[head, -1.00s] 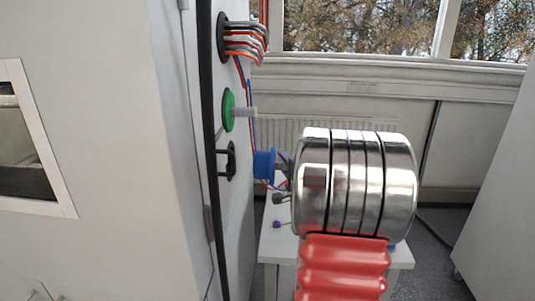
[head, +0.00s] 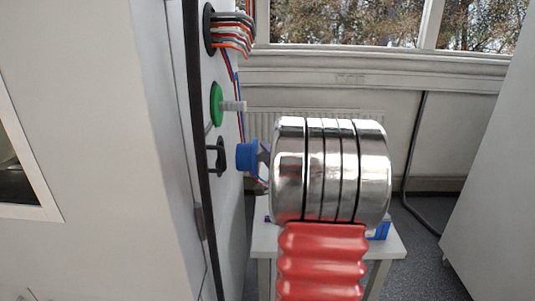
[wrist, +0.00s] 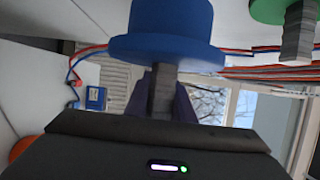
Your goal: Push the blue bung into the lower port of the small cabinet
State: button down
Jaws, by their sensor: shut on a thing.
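The blue bung (head: 247,157) is in my gripper, to the right of the small cabinet's face and level with the dark-rimmed lower port (head: 220,157). A narrow gap shows between bung and port. In the wrist view the blue bung (wrist: 160,38) has a wide flange and a grey stem. My gripper (wrist: 162,92) is shut on this stem with its purple fingers. In the head view my gripper (head: 264,165) is partly hidden behind my metal wrist. The port opening is seen edge-on, and the wrist view does not show it clearly.
A green bung (head: 216,105) with a grey stem sits in the cabinet face (head: 232,200) just above the lower port. Above it, grey and orange cables (head: 232,32) leave a round port. A small white table (head: 390,247) stands behind my arm, with a blue box (head: 379,229) on it.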

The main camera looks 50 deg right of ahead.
jog(key=shift+w+a, duration=1.15)
jog(key=shift+w, duration=0.25)
jog(key=shift+w+a+r, duration=0.1)
jog(key=shift+w+a, duration=0.75)
jog(key=shift+w, duration=0.15)
jog(key=shift+w+a+r, duration=0.1)
jog(key=shift+w+a, duration=0.7)
jog(key=shift+w, duration=0.2)
dwell(4.6)
